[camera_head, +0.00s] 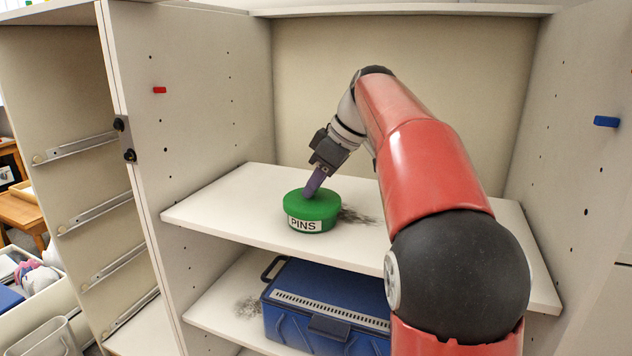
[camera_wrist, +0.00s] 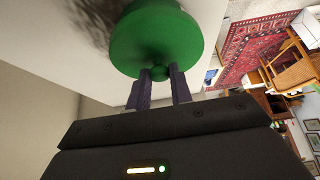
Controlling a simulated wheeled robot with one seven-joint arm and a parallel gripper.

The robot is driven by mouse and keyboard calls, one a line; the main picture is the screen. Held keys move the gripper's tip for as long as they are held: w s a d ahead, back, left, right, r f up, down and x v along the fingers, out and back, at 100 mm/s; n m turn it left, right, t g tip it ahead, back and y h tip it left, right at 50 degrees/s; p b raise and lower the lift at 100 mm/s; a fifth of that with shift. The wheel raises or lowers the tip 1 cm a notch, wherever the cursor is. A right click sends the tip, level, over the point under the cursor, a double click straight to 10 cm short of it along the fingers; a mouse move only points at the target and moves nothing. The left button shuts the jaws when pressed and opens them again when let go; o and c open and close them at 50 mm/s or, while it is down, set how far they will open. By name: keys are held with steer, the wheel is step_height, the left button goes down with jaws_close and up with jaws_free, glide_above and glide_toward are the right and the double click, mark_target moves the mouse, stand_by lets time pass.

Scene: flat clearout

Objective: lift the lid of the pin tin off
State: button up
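The pin tin (camera_head: 312,225) is round and green with a white PINS label, and stands upright on the upper shelf. Its green lid (camera_head: 311,203) sits level on top, with no gap visible. In the wrist view the lid (camera_wrist: 155,40) has a small round knob (camera_wrist: 160,73) at its middle. My gripper (camera_head: 312,190) reaches down to the lid at a tilt from the upper right. In the wrist view its two purple-grey fingers (camera_wrist: 160,76) stand on either side of the knob and appear to touch it, filling the space between them.
The upper shelf (camera_head: 220,208) is otherwise bare, with a dark smudge right of the tin. Cabinet walls stand at left (camera_head: 190,100) and right (camera_head: 575,150). A blue case (camera_head: 320,300) is on the shelf below. Free space lies above the tin.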

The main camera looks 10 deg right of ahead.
jaws_close()
steer(key=shift+r, duration=0.15)
steer(key=shift+r+p, duration=1.1)
steer(key=shift+p, duration=0.1)
steer(key=shift+r+p, duration=1.65)
steer(key=shift+r, duration=0.35)
